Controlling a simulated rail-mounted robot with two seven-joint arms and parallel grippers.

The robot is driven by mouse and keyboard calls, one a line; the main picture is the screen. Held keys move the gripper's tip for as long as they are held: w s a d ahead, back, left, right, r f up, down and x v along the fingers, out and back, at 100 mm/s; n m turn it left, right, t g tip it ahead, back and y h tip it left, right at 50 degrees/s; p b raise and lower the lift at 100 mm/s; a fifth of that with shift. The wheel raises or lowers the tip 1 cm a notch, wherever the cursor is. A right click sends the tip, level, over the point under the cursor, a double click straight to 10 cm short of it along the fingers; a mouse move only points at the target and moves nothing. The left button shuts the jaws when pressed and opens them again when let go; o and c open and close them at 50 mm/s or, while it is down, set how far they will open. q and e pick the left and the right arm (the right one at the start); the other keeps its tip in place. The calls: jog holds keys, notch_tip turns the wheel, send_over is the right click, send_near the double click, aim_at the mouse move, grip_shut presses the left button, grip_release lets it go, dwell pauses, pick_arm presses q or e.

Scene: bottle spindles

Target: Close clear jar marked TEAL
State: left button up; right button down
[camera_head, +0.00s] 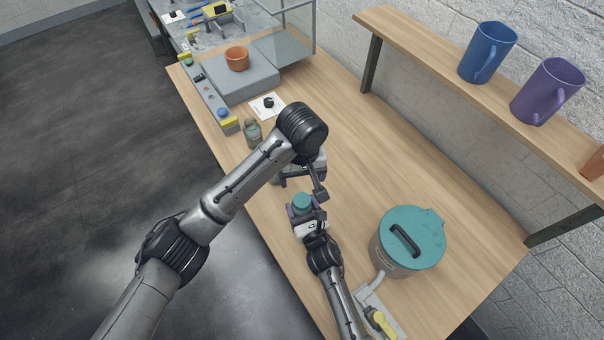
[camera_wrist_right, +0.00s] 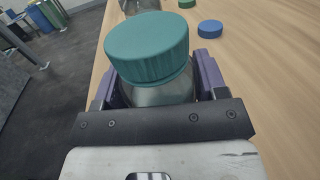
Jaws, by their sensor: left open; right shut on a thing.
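The clear jar (camera_wrist_right: 163,95) stands between the purple fingers of my right gripper (camera_head: 306,216), which is shut on it. A ribbed teal lid (camera_wrist_right: 148,48) sits on the jar's mouth; it also shows in the head view (camera_head: 302,202). The lid looks slightly tilted in the wrist view; I cannot tell whether it is threaded tight. My left gripper (camera_head: 301,187) is open, just beyond the lid and apart from it in the head view. Its arm hides part of its jaws. Any marking on the jar is hidden.
A blue lid (camera_wrist_right: 210,29) and a green lid (camera_wrist_right: 187,3) lie on the table beyond the jar. A grey-green bottle (camera_head: 253,134) stands near the left edge. A large teal-lidded pot (camera_head: 408,240) stands right of my right arm. The table's middle right is clear.

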jog(key=shift+c, duration=0.5)
grip_release()
jog(key=v, duration=1.4)
jog(key=shift+a+f, duration=0.1)
jog(key=shift+w, duration=0.1)
